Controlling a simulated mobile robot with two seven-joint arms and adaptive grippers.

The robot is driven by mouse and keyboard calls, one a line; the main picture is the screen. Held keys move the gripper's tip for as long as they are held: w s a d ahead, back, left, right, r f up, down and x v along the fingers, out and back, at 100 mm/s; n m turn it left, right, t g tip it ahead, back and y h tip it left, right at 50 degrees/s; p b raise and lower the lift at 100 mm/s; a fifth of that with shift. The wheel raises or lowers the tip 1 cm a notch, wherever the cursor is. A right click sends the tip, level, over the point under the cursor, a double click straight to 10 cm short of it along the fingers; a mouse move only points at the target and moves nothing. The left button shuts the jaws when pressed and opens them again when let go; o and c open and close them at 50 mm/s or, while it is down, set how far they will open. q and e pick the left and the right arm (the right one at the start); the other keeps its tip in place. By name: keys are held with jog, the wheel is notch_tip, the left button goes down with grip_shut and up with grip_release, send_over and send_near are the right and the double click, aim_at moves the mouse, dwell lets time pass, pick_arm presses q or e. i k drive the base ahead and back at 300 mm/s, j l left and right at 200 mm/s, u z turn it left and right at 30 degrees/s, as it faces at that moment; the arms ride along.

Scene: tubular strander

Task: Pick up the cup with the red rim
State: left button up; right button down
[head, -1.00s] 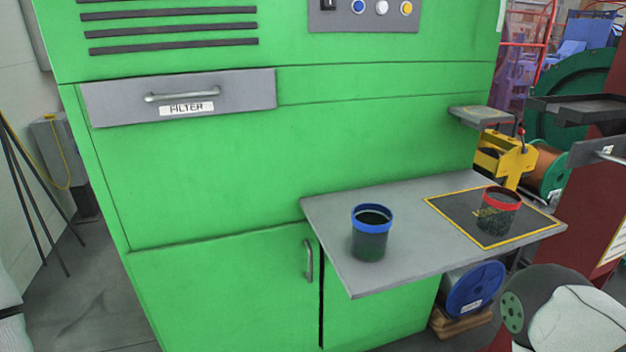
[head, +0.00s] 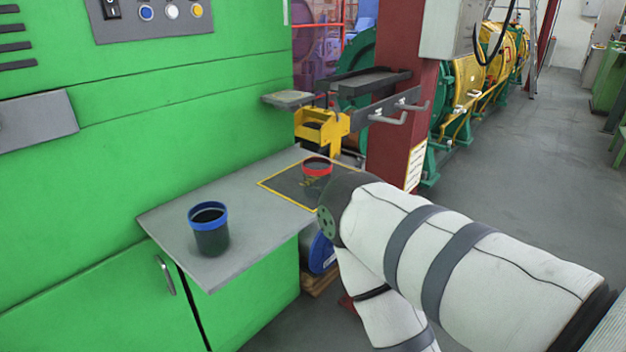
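The cup with the red rim (head: 317,168) stands upright on the dark, yellow-edged square mat (head: 277,184) at the far right part of the grey shelf. Its lower right side is close to my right arm in the picture, and part of the mat is hidden behind that arm. A similar dark cup with a blue rim (head: 209,228) stands upright on the bare shelf nearer the left. My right arm comes in from the right, bent at the elbow; its gripper is out of sight. My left gripper is not in view.
The grey shelf (head: 180,213) juts from a green cabinet (head: 190,120). A yellow device (head: 322,127) and a small grey ledge (head: 288,98) sit behind it. A dark red column (head: 400,80) with hooks stands beyond my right arm. Open floor lies at the right.

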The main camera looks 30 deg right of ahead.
aim_at(317, 178)
jog(key=i+l+z, duration=0.15)
jog(key=l, duration=0.2)
jog(key=i+l+z, duration=0.1)
jog(key=l, duration=0.25)
jog(key=i+l+z, duration=0.15)
jog(key=l, duration=0.15)
jog(key=i+l+z, duration=0.15)
jog(key=l, duration=0.15)
